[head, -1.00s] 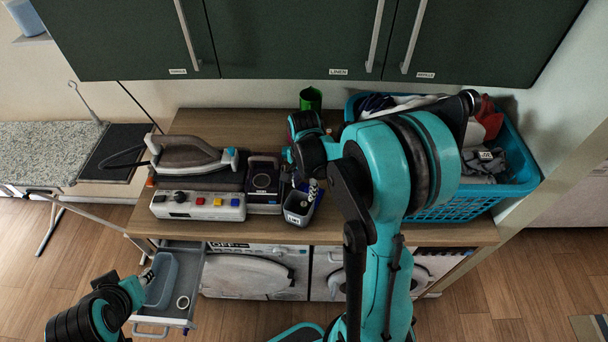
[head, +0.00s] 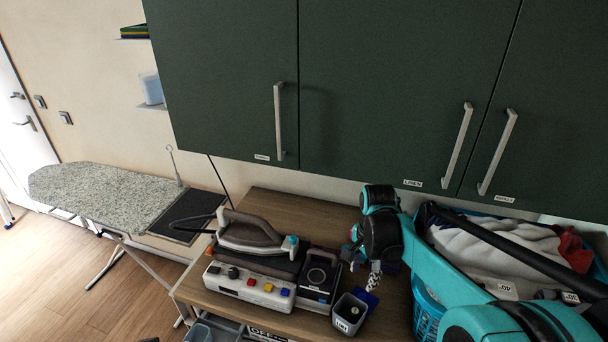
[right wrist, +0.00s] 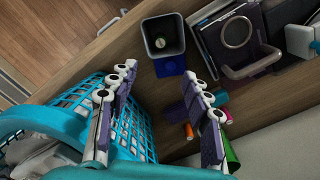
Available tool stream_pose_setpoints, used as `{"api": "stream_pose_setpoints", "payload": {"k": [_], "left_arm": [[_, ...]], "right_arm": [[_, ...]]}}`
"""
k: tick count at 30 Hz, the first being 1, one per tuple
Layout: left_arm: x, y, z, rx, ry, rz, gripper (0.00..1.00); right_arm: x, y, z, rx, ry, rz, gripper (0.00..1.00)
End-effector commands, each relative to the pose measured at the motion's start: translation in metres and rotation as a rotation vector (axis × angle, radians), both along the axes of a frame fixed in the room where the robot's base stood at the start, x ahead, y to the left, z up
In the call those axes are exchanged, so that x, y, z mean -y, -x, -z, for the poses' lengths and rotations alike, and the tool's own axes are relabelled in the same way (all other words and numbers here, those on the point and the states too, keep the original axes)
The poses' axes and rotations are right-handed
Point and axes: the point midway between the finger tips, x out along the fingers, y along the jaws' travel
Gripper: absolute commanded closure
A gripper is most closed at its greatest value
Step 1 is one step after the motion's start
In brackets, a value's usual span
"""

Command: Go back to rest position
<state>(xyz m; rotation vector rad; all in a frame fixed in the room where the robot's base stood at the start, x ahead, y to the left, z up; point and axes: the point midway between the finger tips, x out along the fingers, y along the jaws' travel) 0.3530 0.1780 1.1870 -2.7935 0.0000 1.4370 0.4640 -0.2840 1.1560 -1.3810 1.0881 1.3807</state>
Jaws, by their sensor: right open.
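My right gripper (head: 374,283) hangs over the wooden counter, just behind and right of a small grey cup (head: 349,313). In the right wrist view its two fingers (right wrist: 160,100) are spread wide with nothing between them but counter. That view also shows the grey cup (right wrist: 163,38), holding a small round item, beyond the fingertips beside a blue block (right wrist: 170,66). My right arm comes in from the lower right, in front of the laundry basket. My left gripper does not show in the head view now.
A teal laundry basket (right wrist: 72,106) with clothes stands close to the right gripper. Green cupboards (head: 390,80) hang above. An ironing board (head: 110,192) stands at left, with open floor before it.

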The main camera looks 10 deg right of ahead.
Motion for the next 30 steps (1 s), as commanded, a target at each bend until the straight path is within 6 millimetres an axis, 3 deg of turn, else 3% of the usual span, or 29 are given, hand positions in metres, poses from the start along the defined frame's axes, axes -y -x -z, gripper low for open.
{"api": "stream_pose_setpoints", "payload": {"k": [4, 7, 15, 21, 25, 30], "left_arm": [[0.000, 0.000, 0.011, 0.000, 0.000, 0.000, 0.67], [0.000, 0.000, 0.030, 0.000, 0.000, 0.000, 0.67], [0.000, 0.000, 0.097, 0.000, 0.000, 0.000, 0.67], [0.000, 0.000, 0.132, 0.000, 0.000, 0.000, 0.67], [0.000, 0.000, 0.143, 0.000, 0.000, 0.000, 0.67], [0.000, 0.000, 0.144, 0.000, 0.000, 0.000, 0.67]], "right_arm": [[-0.007, 0.006, 0.005, 0.028, 0.008, -0.064, 0.51], [-0.022, 0.019, 0.014, 0.089, 0.028, -0.202, 0.51], [-0.072, 0.070, 0.060, 0.331, 0.175, -0.774, 0.51], [-0.096, 0.099, 0.097, 0.464, 0.321, -1.118, 0.51], [-0.104, 0.108, 0.111, 0.509, 0.386, -1.242, 0.51], [-0.106, 0.110, 0.113, 0.527, 0.416, -1.292, 0.51]]}}
